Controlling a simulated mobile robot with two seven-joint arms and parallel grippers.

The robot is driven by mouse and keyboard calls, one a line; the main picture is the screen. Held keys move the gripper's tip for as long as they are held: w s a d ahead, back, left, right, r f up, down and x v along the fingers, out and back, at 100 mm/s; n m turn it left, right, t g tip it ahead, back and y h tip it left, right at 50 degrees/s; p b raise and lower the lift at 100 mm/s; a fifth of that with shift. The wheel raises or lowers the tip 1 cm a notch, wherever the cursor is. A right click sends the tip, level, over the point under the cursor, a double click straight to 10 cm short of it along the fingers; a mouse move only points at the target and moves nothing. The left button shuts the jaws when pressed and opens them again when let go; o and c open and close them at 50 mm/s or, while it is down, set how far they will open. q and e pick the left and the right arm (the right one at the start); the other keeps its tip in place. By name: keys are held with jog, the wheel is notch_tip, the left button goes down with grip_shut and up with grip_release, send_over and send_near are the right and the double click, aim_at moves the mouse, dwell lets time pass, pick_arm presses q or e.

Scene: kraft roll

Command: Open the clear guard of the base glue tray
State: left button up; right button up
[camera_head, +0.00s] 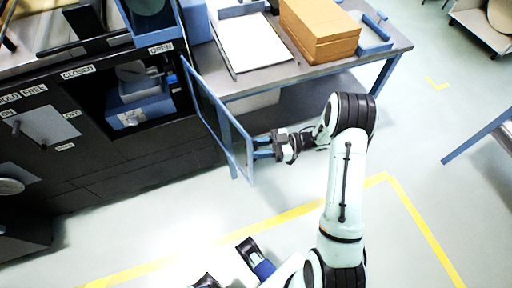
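The clear guard (217,115) is a blue-framed panel. It stands swung out from the black machine front, at an angle to the dark opening beside it. Inside the opening is a blue base glue tray unit (140,110) with grey parts on top. My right gripper (262,148) is at the guard's outer edge, its fingers against or very near the frame. Whether they are closed on it is not clear. My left gripper (228,264) is low at the bottom edge, its fingers apart and nothing seen between them, away from the guard.
A grey bench (300,72) right of the machine bears a cardboard stack (318,30), a white sheet (250,42) and a blue holder. It is close behind the guard. Labels such as OPEN (161,48) and CLOSED (78,72) mark the machine. The floor inside the yellow line is clear.

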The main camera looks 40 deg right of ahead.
jog(key=v, duration=1.3)
jog(key=shift+d, duration=0.2)
jog(key=shift+s, duration=0.1)
